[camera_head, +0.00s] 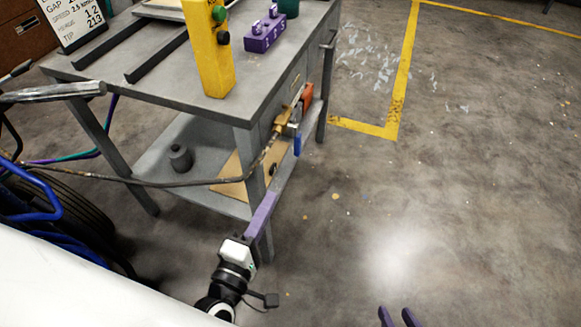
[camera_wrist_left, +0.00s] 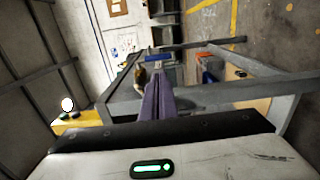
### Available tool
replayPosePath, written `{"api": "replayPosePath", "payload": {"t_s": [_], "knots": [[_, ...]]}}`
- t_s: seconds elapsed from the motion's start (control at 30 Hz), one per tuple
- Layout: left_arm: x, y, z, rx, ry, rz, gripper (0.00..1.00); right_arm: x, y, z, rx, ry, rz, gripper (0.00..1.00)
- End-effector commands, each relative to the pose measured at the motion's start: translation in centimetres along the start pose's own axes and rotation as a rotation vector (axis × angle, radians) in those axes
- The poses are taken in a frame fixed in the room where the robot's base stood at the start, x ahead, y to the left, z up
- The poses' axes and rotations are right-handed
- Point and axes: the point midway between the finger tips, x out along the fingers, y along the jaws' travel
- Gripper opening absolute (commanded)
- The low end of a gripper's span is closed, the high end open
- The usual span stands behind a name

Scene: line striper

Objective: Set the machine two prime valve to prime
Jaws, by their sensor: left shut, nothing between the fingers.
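A brass fitting (camera_head: 283,126) with a hose sits at the near right side of the grey workbench. An orange-red handle (camera_head: 307,97) and a blue lever (camera_head: 297,144) are at this fitting; I cannot tell which part is the prime valve or its setting. My left gripper (camera_head: 273,197) is shut and empty, its purple fingers pointing up beside the front bench leg, below and apart from the fitting. In the left wrist view its fingers (camera_wrist_left: 156,90) point toward the bench, with blue parts beyond. My right gripper (camera_head: 398,316) shows two separated purple fingertips at the bottom edge.
The workbench top (camera_head: 170,75) carries a yellow control box (camera_head: 209,55), a purple block (camera_head: 264,35) and dark rails. A dark hose (camera_head: 135,181) crosses in front of the lower shelf. A wheel (camera_head: 70,215) stands left. The right floor is clear.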

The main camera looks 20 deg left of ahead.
Motion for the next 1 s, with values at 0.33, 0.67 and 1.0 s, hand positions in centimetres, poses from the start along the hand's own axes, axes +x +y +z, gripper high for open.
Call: {"api": "replayPosePath", "payload": {"t_s": [0.33, 0.67, 1.0], "knots": [[0.4, 0.1, 0.0, 0.004, -0.002, -0.001, 0.00, -0.1, -0.1, -0.1, 0.000, 0.000, -0.001, 0.32], [6.1, 0.1, 0.1, 0.004, -0.001, 0.001, 0.00, 0.2, 0.0, 0.1, 0.004, 0.003, -0.001, 0.32], [12.4, 0.0, 0.1, 0.005, -0.003, -0.002, 0.00, 0.5, 0.0, 0.2, 0.010, 0.012, -0.002, 0.32]]}}
